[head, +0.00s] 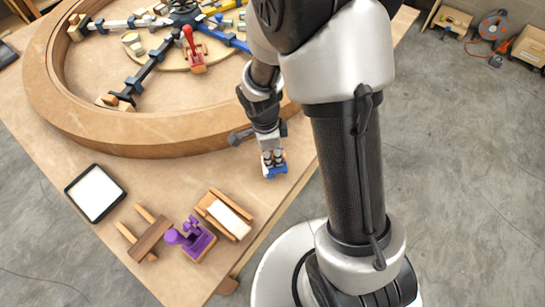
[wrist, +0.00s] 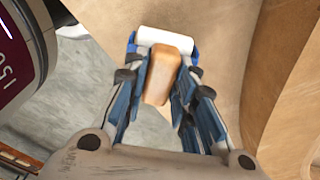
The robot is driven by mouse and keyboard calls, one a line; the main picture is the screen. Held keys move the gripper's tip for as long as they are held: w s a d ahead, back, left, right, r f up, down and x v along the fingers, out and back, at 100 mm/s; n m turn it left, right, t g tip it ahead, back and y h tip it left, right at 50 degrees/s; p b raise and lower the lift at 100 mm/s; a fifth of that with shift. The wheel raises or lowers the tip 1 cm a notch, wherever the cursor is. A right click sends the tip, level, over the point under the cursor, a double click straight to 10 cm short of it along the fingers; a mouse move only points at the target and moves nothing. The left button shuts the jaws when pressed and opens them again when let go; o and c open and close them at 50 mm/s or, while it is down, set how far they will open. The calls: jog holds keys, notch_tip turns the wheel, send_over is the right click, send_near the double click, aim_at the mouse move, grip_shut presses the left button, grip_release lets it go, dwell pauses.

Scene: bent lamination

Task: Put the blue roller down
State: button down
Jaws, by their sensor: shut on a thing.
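The blue roller (head: 278,172) is in my gripper (head: 272,158), at the right edge of the wooden table (head: 180,172), just outside the large curved wooden ring (head: 190,141). In the wrist view, the fingers of my gripper (wrist: 160,92) are shut on the roller's light wooden handle (wrist: 162,75). The white roller sleeve (wrist: 168,40) and blue frame parts show beyond the fingertips. I cannot tell whether the roller touches the table.
A black-framed white tray (head: 118,207), a wooden piece with two prongs (head: 150,240), a purple clamp (head: 195,242) and a wooden holder with a white top (head: 225,214) stand at the front. A red-handled clamp (head: 194,60) is inside the ring. Bare table lies left of my gripper.

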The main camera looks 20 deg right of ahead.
aim_at(273, 160)
jog(key=shift+f, duration=0.8)
jog(key=shift+s+f+b, duration=0.2)
jog(key=shift+f+b, duration=0.4)
jog(key=shift+b, duration=0.35)
jog(key=c, duration=1.8)
grip_release()
jog(key=o, duration=0.5)
jog(key=shift+f, duration=0.1)
